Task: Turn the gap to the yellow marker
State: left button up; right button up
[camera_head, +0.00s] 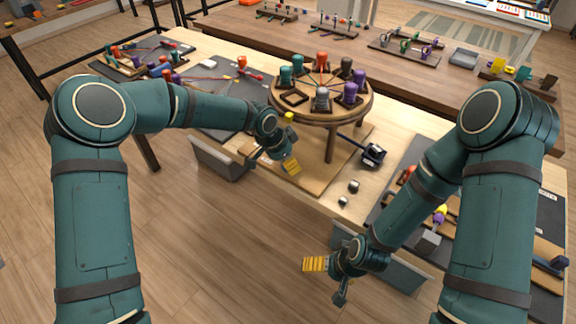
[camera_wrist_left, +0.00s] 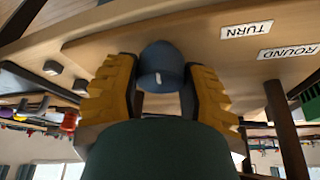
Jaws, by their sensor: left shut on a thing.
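A round wooden braiding disc (camera_head: 322,118) on legs carries several coloured bobbins. An empty square slot (camera_head: 293,98) shows at its front left, with no bobbin in it. A small yellow piece (camera_head: 289,116), seemingly the marker, shows just below that slot by the rim. My left gripper (camera_head: 280,160) is at the left front below the disc. In the left wrist view its yellow fingers are shut on a dark blue rounded piece (camera_wrist_left: 162,66) with a white mark; the head view hides this piece.
A mat (camera_head: 210,82) with cords and bobbins is at the left. TURN (camera_wrist_left: 247,30) and ROUND (camera_wrist_left: 288,51) labels appear upside down beside the held piece.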

pick_arm(q)
jog(key=shift+n+t+y+b, duration=0.3)
jog(key=shift+n+b, duration=0.2)
jog(key=shift+n, duration=0.7)
jog(key=o, duration=1.2)
jog(key=v, duration=1.2)
jog(key=shift+s, duration=0.1)
